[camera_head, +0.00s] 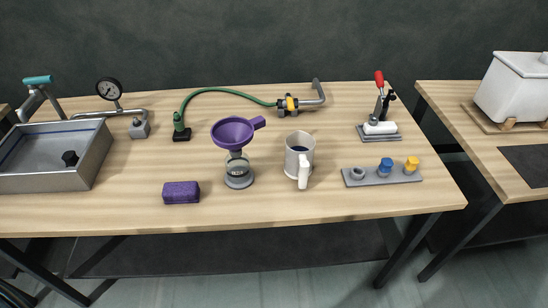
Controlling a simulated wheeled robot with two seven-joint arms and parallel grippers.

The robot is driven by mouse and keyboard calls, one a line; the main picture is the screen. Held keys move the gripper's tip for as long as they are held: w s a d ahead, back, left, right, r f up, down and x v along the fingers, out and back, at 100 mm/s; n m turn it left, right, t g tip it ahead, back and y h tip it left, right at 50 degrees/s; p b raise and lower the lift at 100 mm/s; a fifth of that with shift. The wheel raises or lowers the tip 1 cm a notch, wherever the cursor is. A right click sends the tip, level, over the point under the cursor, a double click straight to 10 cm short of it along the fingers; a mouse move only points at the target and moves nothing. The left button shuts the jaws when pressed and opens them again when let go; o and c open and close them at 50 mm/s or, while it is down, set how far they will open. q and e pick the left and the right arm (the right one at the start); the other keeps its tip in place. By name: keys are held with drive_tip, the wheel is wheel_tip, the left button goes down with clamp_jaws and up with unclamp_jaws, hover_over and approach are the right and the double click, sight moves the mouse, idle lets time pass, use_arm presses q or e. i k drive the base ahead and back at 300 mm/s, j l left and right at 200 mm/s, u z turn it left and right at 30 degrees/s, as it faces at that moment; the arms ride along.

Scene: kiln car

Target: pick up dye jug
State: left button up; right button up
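The dye jug appears to be the pale grey-white jug (295,160) that stands upright near the middle of the table. It holds dark liquid, and its handle points toward the front of the table. Close to its left stands a clear jar (238,172) with a purple funnel (232,132) in its top. Neither of my grippers shows in the head view.
A purple sponge (181,193) lies left of the jar. A grey holder (381,176) with blue and yellow pieces stands right of the jug. Behind are a green hose (222,90) and a red-handled clamp (380,115). A metal sink (85,165) is at left.

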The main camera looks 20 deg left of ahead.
sight(300, 146)
drive_tip(key=j, duration=1.35)
drive_tip(key=k, duration=0.05)
